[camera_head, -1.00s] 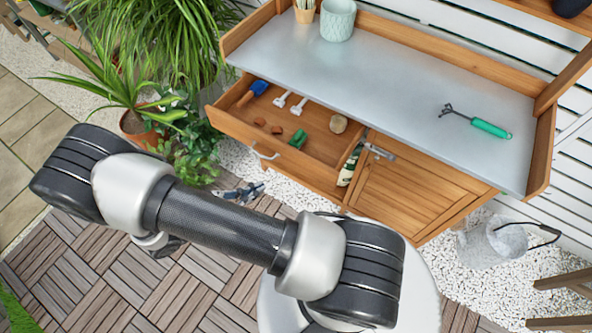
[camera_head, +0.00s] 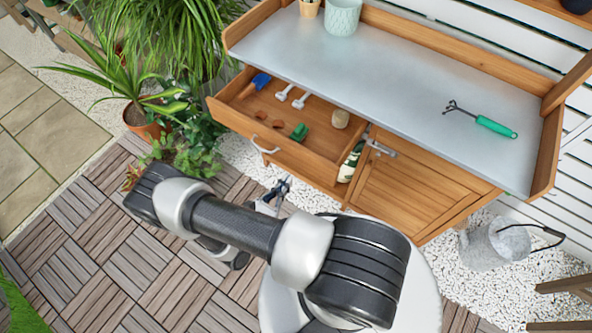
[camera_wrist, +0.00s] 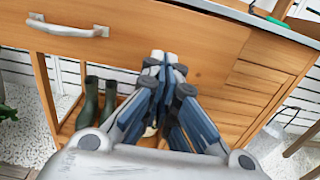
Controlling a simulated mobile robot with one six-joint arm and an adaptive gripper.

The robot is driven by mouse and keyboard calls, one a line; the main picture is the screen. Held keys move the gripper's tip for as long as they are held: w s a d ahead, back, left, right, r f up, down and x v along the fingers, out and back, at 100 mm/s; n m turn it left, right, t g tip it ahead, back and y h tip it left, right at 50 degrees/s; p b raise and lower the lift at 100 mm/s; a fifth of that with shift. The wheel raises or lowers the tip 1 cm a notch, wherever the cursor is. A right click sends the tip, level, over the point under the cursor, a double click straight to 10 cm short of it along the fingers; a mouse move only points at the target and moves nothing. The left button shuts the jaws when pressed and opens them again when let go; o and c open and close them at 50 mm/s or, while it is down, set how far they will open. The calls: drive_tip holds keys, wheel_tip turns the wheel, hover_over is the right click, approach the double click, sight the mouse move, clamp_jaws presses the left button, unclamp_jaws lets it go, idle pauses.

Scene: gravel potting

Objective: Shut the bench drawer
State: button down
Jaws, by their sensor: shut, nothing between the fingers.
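The bench drawer (camera_head: 230,118) is a wooden drawer standing open at the front left of the potting bench. Inside it lie a blue scoop, white tags, a green item, a ball of twine and small brown pieces. Its silver handle (camera_head: 265,147) is on the front panel. In the wrist view the drawer front (camera_wrist: 140,45) fills the top and the handle (camera_wrist: 68,27) is at upper left. My gripper (camera_head: 283,185) is in front of and below the drawer. In the wrist view my gripper (camera_wrist: 163,62) is shut and empty, its tips appearing over the drawer front; whether they touch it I cannot tell.
The bench top (camera_head: 400,85) holds a green-handled hand rake (camera_head: 482,122) and a pale pot (camera_head: 340,16). A cabinet door (camera_head: 412,188) is right of the drawer. Boots (camera_wrist: 88,103) stand under the drawer. Potted plants (camera_head: 145,115) are at left, a watering can (camera_head: 490,245) at right.

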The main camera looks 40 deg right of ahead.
sight(301, 163)
drive_tip(key=b+x, duration=0.1)
drive_tip(key=x, duration=0.5)
drive_tip(key=shift+d, duration=0.1)
idle(0.3)
